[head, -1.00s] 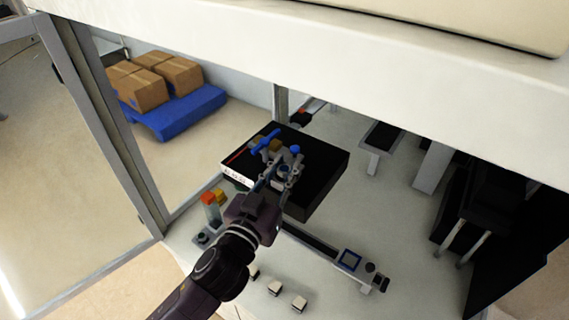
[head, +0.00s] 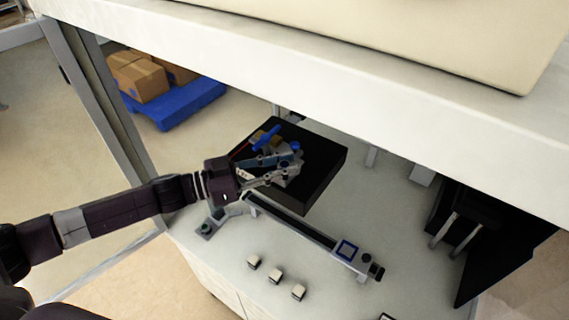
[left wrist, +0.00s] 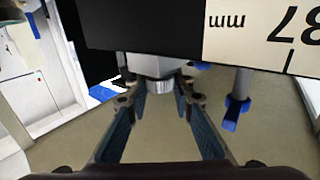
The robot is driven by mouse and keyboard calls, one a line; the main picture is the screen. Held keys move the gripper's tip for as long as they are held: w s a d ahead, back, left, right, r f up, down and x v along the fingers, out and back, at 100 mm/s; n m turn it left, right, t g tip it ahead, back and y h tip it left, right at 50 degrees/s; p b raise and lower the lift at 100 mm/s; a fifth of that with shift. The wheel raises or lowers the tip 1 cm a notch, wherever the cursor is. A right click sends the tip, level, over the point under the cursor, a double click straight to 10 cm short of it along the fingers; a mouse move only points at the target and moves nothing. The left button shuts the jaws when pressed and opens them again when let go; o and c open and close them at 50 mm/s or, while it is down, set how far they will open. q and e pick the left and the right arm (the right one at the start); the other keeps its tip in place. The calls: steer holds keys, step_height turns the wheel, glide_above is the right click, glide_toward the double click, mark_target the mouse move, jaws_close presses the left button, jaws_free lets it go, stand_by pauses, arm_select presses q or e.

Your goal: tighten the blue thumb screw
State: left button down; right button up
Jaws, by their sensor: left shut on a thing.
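The black box (head: 318,172) sits on the bench and carries a grey metal fixture with blue parts. A blue bar-shaped handle (head: 265,138) and a small round blue knob (head: 295,146) show there; I cannot tell which is the thumb screw. My left gripper (head: 292,167) reaches in from the left at the fixture. In the left wrist view my left gripper (left wrist: 155,92) has its fingertips on both sides of a grey cylindrical part (left wrist: 156,68) with a shiny end, shut on it. A blue-ended stem (left wrist: 235,113) stands apart to the right. My right gripper is out of view.
Several small pale blocks (head: 275,275) stand near the bench edge. A pale overhead panel (head: 300,65) crosses above. Dark equipment (head: 490,225) stands at the right.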

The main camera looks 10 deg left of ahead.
arm_select(q)
steer(key=shift+w+m+g+h, duration=0.1)
steer(key=shift+m+g+h, duration=0.6)
steer(key=shift+g, duration=0.4)
steer(key=shift+m+g, duration=0.3)
steer(key=c, duration=1.7)
jaws_free()
steer(key=shift+o, duration=0.2)
steer(key=v, duration=1.2)
